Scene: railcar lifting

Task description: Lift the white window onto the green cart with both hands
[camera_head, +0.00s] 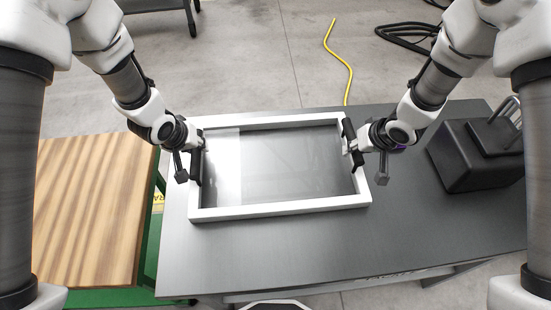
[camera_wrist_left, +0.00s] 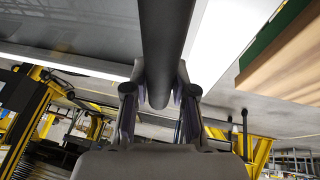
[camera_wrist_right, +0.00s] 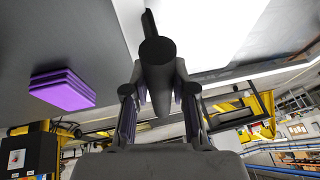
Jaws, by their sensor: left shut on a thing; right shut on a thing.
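The white window (camera_head: 280,208), a rectangular white frame with a see-through pane, lies flat over the dark grey table (camera_head: 300,255); I cannot tell whether it touches the top. It has a black handle on its left side and another on its right. My left gripper (camera_head: 197,150) is shut on the left handle (camera_wrist_left: 165,45). My right gripper (camera_head: 354,146) is shut on the right handle (camera_wrist_right: 157,60). The green cart (camera_head: 151,225) with a striped wooden top (camera_head: 85,205) stands left of the table; its wooden top is bare.
A black box with metal handles (camera_head: 475,155) sits on the table's right end. A purple block (camera_wrist_right: 62,90) lies near my right gripper. A yellow cable (camera_head: 343,62) and a dark hose (camera_head: 405,33) lie on the floor behind. A narrow gap separates window and cart.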

